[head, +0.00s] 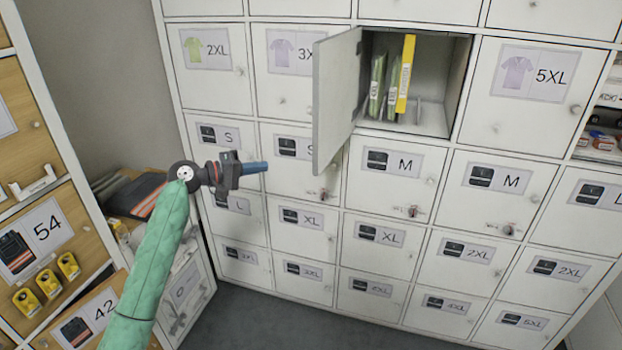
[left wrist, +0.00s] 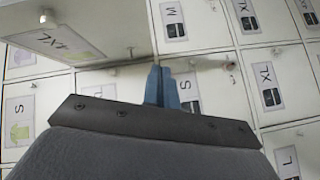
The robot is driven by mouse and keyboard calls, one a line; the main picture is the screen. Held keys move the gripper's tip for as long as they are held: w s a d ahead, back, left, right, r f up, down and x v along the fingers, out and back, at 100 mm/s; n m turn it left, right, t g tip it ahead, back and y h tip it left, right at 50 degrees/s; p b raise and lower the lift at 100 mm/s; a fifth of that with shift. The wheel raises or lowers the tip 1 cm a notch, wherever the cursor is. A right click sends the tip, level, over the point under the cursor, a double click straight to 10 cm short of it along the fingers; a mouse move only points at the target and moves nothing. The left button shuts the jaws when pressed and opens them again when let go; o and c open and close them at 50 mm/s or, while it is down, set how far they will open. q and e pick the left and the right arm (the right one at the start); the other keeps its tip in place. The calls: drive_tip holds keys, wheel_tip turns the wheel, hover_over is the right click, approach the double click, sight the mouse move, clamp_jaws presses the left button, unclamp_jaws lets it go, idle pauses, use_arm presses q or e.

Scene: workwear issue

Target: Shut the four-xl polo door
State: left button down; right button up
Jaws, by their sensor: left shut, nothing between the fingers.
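The four-XL polo door (head: 335,100) stands wide open in the top part of the locker wall, hinged at the left of its compartment (head: 430,90) and swung out toward me. In the left wrist view the door (left wrist: 100,25) shows its outer face with a 4XL label and a small knob. My left gripper (head: 262,167), with blue fingers, is shut and empty. It is left of the door and lower in the picture, apart from it. In the left wrist view its fingertips (left wrist: 160,72) appear just below the door's edge. My right gripper is not in view.
Green packs (head: 376,85) and a yellow item (head: 405,73) stand in the open compartment. The surrounding locker doors, such as the 5XL door (head: 530,90), are shut. A wooden cabinet (head: 40,240) stands at left, with folded clothes (head: 135,190) beside it.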

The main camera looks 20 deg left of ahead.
use_arm(q)
drive_tip(key=w+d+r+n+h+p, duration=0.1)
drive_tip(key=w+d+n+p, duration=0.2)
drive_tip(key=d+p, duration=0.4)
drive_tip(key=shift+w+d+r+h, duration=0.2)
drive_tip(key=shift+w+d+h, duration=0.2)
drive_tip(key=shift+d, duration=2.6)
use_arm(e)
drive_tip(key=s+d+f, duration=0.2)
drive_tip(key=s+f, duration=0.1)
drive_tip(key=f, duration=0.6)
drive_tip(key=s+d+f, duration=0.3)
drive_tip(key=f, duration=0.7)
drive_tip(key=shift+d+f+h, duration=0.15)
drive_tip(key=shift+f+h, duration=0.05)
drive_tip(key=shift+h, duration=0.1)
